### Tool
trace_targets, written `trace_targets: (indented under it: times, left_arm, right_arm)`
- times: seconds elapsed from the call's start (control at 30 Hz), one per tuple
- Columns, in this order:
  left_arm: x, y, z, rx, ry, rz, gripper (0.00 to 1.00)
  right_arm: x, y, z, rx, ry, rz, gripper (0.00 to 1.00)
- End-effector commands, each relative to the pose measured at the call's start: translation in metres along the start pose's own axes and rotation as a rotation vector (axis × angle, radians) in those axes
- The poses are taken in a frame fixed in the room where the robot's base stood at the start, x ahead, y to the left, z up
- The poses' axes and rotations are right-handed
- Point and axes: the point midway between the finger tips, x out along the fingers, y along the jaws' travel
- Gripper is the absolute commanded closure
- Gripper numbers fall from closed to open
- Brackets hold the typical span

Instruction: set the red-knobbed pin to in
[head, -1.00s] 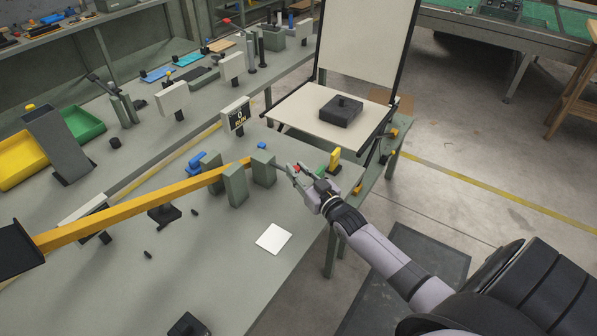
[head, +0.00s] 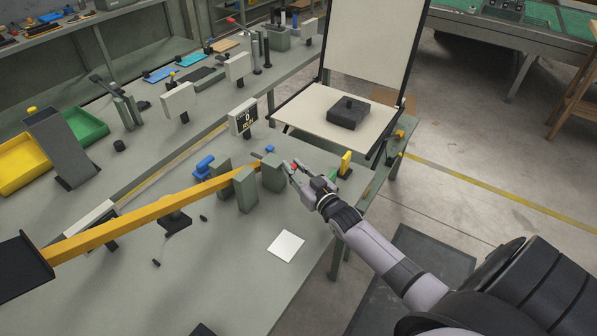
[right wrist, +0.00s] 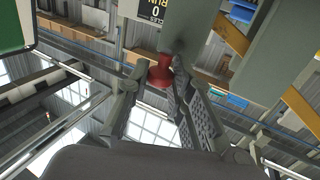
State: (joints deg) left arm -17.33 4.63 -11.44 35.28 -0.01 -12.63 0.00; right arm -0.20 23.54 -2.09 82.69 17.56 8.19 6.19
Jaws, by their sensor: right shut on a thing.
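In the right wrist view, the knob (right wrist: 160,73) sits between the two fingers, close against the grey block (right wrist: 188,32). My right gripper (head: 291,171) is shut on the knob, coming from the right. The pin's shaft is mostly hidden by the block and fingers. A yellow beam (head: 150,208) runs from the lower left to the grey blocks. My left gripper is not in view.
A small display (head: 243,118) reading 0 stands behind the blocks. A blue-handled part (head: 204,166) sits left of the blocks. A white card (head: 286,246) lies on clear bench in front.

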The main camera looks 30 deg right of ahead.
Motion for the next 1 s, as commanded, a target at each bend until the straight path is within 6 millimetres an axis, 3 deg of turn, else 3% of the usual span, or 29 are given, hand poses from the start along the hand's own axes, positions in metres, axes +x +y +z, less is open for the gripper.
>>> trace_targets:
  times: [0.1,0.27,0.3,0.53,0.87,1.0]
  left_arm:
    - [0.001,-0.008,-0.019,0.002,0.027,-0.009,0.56]
    - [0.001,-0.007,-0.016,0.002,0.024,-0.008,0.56]
    - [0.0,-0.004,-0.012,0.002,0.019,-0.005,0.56]
    - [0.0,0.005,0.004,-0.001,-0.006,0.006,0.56]
    - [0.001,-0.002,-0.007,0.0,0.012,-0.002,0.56]
    - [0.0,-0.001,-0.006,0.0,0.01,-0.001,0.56]
  right_arm:
    - [0.004,-0.003,0.0,-0.002,-0.005,-0.003,1.0]
    - [0.003,-0.004,0.0,-0.001,-0.004,-0.005,1.0]
    - [0.003,-0.004,0.001,-0.001,-0.004,-0.005,0.77]
    - [0.003,-0.003,0.001,-0.001,-0.006,-0.003,0.62]
    - [0.001,-0.003,0.002,-0.001,-0.008,-0.002,0.61]
    - [-0.012,-0.003,0.003,0.0,-0.009,-0.003,0.61]
